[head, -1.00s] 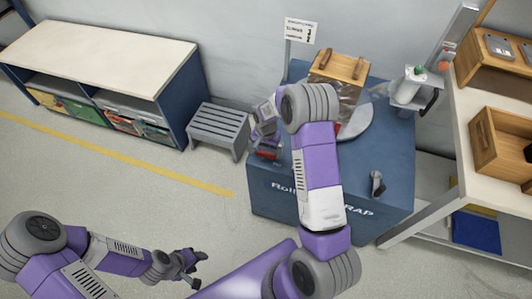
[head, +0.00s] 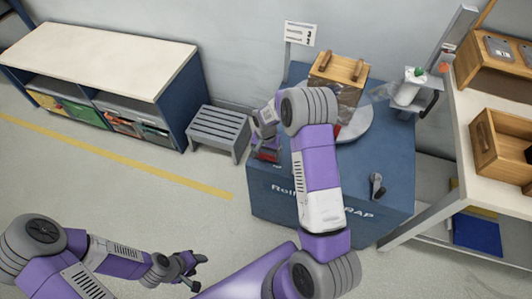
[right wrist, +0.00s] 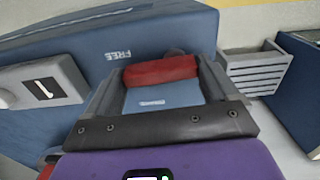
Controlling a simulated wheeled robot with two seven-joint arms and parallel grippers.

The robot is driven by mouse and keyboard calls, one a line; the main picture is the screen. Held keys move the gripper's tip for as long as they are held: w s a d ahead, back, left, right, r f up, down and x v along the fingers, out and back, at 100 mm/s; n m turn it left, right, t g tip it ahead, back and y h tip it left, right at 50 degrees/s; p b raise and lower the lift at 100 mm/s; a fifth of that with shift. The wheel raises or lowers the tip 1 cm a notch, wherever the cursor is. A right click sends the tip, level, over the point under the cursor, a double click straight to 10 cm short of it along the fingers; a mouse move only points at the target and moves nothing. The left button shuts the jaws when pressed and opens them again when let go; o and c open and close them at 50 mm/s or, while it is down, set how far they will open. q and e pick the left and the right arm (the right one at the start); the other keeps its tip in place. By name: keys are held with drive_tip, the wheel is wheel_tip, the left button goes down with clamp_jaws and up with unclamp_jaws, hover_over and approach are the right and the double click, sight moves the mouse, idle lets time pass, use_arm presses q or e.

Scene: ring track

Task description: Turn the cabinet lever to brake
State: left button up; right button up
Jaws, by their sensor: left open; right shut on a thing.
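The blue cabinet (head: 385,140) stands at the centre right of the head view, with a turntable on top. The lever's red grip (head: 266,155) is at the cabinet's left end. In the right wrist view the red grip (right wrist: 160,69) lies crosswise between the fingers of my right gripper (right wrist: 158,78). The gripper is shut on it. The word FREE is on the blue surface beside the grip; the lever's shaft is hidden. In the head view my right gripper (head: 265,142) is partly hidden by its own arm. My left gripper (head: 190,272) is open and empty over the floor.
A wooden crate (head: 340,68) sits on the turntable (head: 358,121). A dark handle (head: 377,185) is on the cabinet's front right. A grey slatted stool (head: 218,131) stands close to the cabinet's left. A shelf table (head: 465,150) is at right. Floor at left is clear.

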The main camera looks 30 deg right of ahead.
drive_tip(key=n, duration=0.3)
drive_tip(key=shift+w+d+p, duration=0.2)
drive_tip(key=shift+p, duration=0.1)
drive_tip(key=n, duration=0.6)
drive_tip(key=shift+w+d+p, duration=0.1)
drive_tip(key=shift+w+p, duration=0.2)
drive_tip(key=shift+w, duration=0.1)
drive_tip(key=n, duration=0.4)
drive_tip(key=shift+w, duration=0.35)
drive_tip(key=shift+w+a+n+p, duration=0.15)
drive_tip(key=shift+n+p, duration=0.1)
drive_tip(key=shift+n, duration=0.8)
drive_tip(key=shift+w+a+n+p, duration=0.1)
drive_tip(key=shift+w+n+p, duration=0.1)
drive_tip(key=shift+n, duration=1.15)
drive_tip(key=o, duration=0.8)
